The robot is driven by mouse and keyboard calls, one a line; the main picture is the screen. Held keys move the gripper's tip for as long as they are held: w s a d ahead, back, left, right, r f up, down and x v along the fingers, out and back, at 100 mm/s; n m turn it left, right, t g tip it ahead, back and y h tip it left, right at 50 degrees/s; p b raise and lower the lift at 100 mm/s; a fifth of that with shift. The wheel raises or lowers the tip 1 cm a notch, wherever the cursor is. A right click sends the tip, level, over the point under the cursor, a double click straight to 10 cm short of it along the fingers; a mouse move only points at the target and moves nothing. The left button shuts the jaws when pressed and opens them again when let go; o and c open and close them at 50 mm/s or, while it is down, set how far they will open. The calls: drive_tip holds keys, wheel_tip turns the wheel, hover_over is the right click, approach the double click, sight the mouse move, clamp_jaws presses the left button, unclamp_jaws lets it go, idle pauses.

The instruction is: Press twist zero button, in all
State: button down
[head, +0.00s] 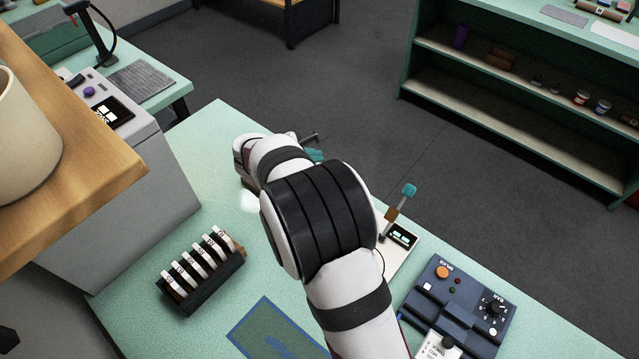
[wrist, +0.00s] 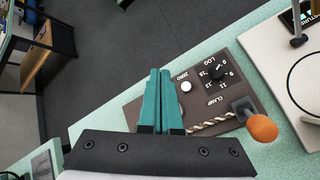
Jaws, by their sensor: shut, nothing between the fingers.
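In the wrist view, a dark panel (wrist: 218,98) carries a round white button (wrist: 186,86) with the word ZERO beside it. A black dial (wrist: 217,74) marked LOG with numbers sits to the right of the button. A lever with an orange knob (wrist: 262,128) stands near the CLAMP label, and a twisted cord (wrist: 210,123) lies along the panel. My gripper (wrist: 160,72) has teal fingers held together and empty, just left of the button in the picture; I cannot tell the gap. In the head view my arm hides the panel, and little of my gripper (head: 315,155) shows.
A blue control box (head: 458,305) with knobs and a scale-like device (head: 400,237) with a lit display stand at right on the green table (head: 215,135). A black rack of white labelled pieces (head: 205,275) stands at left. A grey machine (head: 130,190) is at far left.

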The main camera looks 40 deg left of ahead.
wheel_tip(320, 180, down, 7)
drive_tip(key=shift+f, duration=0.2)
drive_tip(key=shift+f, duration=0.1)
idle(2.0)
drive_tip(key=shift+f, duration=0.3)
drive_tip(key=shift+f, duration=0.45)
idle(0.5)
drive_tip(key=shift+r, duration=0.85)
drive_tip(key=shift+r, duration=2.5)
